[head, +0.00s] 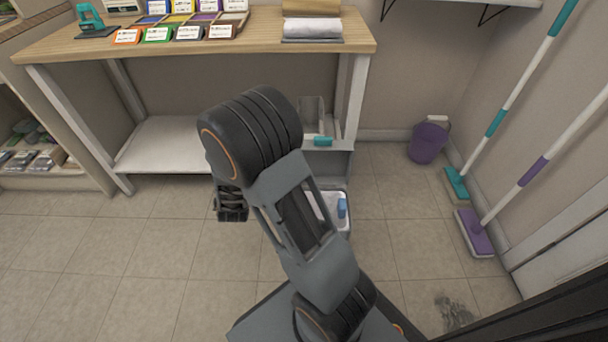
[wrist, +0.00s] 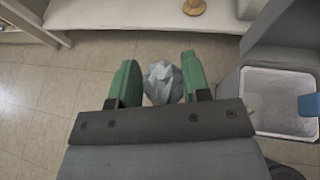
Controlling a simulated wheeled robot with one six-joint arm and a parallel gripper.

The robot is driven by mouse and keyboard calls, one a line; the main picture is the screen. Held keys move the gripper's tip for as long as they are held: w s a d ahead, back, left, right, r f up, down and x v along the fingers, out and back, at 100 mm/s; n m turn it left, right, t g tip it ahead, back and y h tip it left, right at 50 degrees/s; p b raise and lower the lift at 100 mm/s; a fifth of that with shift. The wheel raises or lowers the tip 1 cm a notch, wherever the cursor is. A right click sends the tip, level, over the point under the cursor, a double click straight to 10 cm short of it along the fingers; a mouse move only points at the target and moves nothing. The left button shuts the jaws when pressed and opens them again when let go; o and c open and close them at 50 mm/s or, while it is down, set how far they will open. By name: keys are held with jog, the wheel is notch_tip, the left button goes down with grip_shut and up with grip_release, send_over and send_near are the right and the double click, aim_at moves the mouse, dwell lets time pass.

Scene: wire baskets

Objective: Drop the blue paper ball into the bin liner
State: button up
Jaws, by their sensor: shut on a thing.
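My gripper (wrist: 160,64) has green fingers and is shut on a crumpled pale blue-grey paper ball (wrist: 163,84), seen between the fingers in the wrist view. The bin liner (wrist: 275,80) is white and lines an open grey bin at the right of the wrist view, to the right of my gripper. A blue piece hangs at the bin's right rim. In the head view the liner (head: 331,203) shows partly behind my arm. The paper ball is hidden there.
A wooden-topped workbench (head: 190,38) with a white lower shelf (head: 165,145) stands behind my arm. A small brown object (wrist: 194,7) lies on that shelf. A purple bucket (head: 428,142) and mops stand at the right. The floor left of my arm is clear.

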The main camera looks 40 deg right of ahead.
jog(key=s+d+f+m+g+h+p, duration=0.2)
jog(key=d+m+g+h, duration=0.6)
jog(key=d, duration=0.8)
jog(key=s+d+f+m+g+y+p, duration=0.2)
jog(key=s+d+f+m+g, duration=0.4)
jog(key=s+d+m+g, duration=0.45)
notch_tip(320, 180, down, 6)
jog(key=s+g+b, duration=0.1)
jog(key=b, duration=0.4)
jog(key=shift+s+f+m+y, duration=0.15)
jog(key=shift+s+m+y, duration=0.15)
jog(key=shift+s+m, duration=0.15)
jog(key=o, duration=1)
jog(key=shift+c, duration=0.2)
